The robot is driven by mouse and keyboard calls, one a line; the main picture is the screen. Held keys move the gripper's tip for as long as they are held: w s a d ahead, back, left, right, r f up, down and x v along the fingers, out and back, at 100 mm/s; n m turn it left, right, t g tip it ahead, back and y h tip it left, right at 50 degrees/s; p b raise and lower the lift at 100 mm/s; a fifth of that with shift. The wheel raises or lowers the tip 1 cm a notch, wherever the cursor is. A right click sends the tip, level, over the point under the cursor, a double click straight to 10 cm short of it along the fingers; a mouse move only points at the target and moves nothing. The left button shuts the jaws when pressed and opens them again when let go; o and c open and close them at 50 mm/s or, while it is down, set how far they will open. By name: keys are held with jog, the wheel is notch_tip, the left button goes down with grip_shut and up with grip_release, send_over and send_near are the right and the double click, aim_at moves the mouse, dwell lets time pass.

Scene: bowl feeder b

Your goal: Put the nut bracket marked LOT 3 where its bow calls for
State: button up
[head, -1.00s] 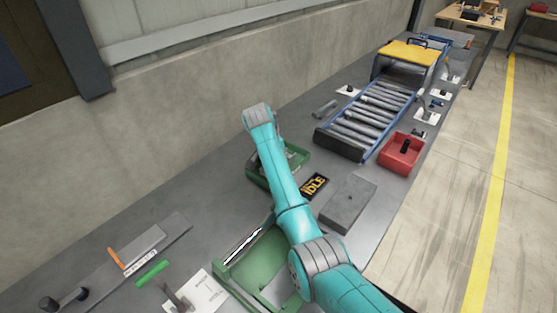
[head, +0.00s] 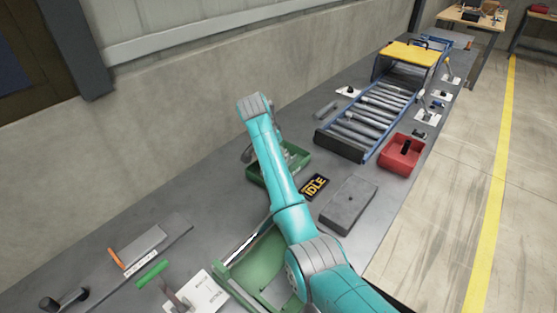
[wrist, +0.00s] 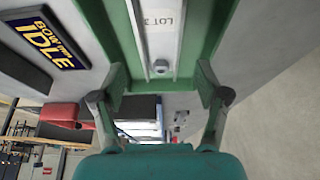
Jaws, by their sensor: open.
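In the wrist view my gripper (wrist: 164,96) is open, one finger on each side of the picture. Beyond the fingers a pale metal bracket (wrist: 160,42) with a partly cut-off label starting "LOT" lies in a green tray (wrist: 122,40). The bracket's near end, with a small round hole or nut, lies between the fingers in the picture; nothing is held. In the head view the green tray (head: 256,177) is partly hidden by my arm, and the gripper is mostly hidden behind it. A dark sign reading IDLE (head: 314,186) lies beside the tray; it also shows in the wrist view (wrist: 41,40).
A roller conveyor (head: 372,119) with a yellow-topped housing (head: 411,53) stands beyond the tray. A red bin (head: 388,163) and a grey block (head: 348,204) are to the right. A green chute-like part (head: 262,262) is under my arm. Levers and plates lie at lower left.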

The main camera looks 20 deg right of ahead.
jog(key=v, duration=0.7)
jog(key=shift+r, duration=0.35)
